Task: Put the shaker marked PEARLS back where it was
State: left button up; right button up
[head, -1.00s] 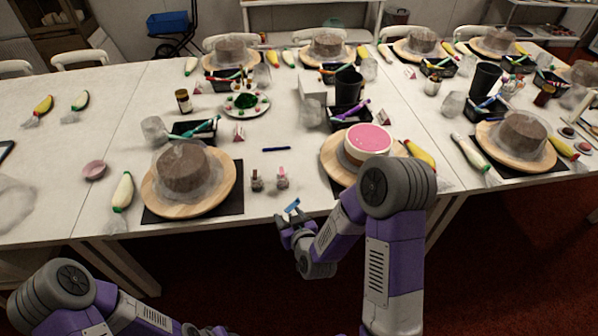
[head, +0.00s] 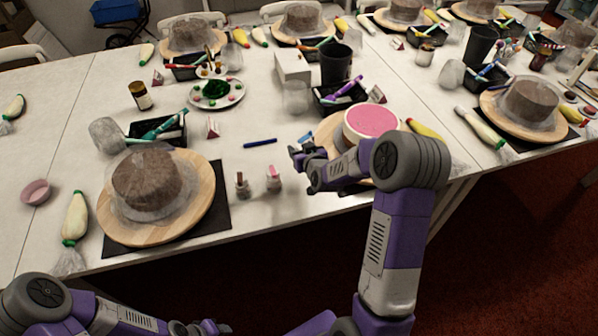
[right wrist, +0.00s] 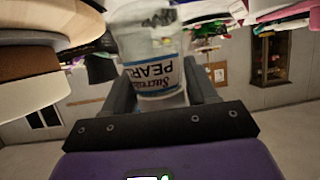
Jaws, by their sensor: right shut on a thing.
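The shaker marked PEARLS (right wrist: 158,72) is a clear tub with a white and blue label. It sits between the two fingers of my right gripper (right wrist: 163,95) in the right wrist view, and its lettering appears upside down there. In the head view my right gripper (head: 303,160) is over the table's front part, just left of the pink-topped cake (head: 371,122). The shaker is hard to make out there. Part of my left arm's end (head: 203,328) shows at the bottom edge, too cut off to read its fingers.
A brown cake (head: 147,183) stands on a wooden turntable (head: 196,208). A black cup (head: 337,65) and a dark tray (head: 335,103) stand behind. White table between pen and plate is clear.

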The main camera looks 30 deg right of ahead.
notch_tip(320, 180, down, 7)
jog(key=shift+f+b, duration=0.2)
jog(key=shift+b, duration=0.65)
jog(key=shift+r, duration=0.1)
jog(key=o, duration=1.2)
jog(key=shift+s, duration=0.1)
jog(key=p+v, duration=0.1)
jog(key=v, duration=1.1)
jog(key=shift+p, duration=0.4)
